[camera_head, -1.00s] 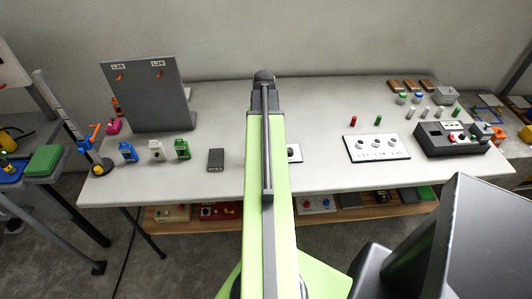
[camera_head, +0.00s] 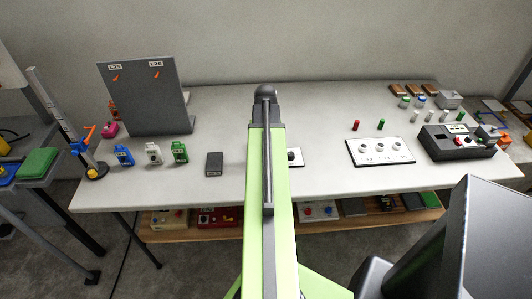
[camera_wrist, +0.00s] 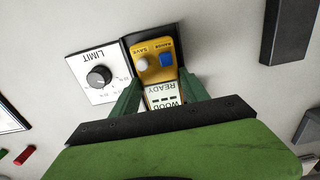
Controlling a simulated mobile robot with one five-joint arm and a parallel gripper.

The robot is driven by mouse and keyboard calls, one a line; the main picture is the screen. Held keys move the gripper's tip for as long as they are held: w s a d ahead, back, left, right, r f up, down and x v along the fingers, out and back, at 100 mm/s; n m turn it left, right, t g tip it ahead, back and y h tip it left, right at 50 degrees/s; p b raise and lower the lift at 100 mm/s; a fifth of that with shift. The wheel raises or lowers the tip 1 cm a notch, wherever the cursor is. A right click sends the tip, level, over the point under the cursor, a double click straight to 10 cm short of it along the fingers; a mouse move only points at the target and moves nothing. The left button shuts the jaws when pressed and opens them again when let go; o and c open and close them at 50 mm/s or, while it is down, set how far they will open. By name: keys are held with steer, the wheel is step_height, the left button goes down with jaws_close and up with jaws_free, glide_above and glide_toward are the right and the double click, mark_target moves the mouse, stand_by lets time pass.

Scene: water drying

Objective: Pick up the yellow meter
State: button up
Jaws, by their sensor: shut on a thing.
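The yellow meter (camera_wrist: 155,55) shows in the wrist view, with a grey button, a blue button and a white display reading "WOOD READY". My gripper (camera_wrist: 160,80) has its two green fingers shut on the sides of the meter. A dark block or holder (camera_wrist: 131,42) shows behind the meter; I cannot tell whether the meter still touches it. In the head view my arm hides both the meter and the gripper.
A white LIMIT panel with a black knob (camera_wrist: 98,76) lies close beside the meter. In the head view, blue (camera_head: 123,155), white (camera_head: 153,153) and green (camera_head: 180,152) devices and a dark box (camera_head: 214,164) stand left of my arm. A three-knob panel (camera_head: 380,152) lies right.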

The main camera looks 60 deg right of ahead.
jaws_close()
steer(key=shift+r+p, duration=0.3)
steer(key=r+p, duration=0.4)
steer(key=shift+s+r+p, duration=0.3)
steer(key=shift+r+p, duration=0.05)
steer(key=s+r+p, duration=0.5)
steer(key=s, duration=0.6)
steer(key=shift+d+r+p, duration=0.35)
steer(key=shift+d, duration=0.05)
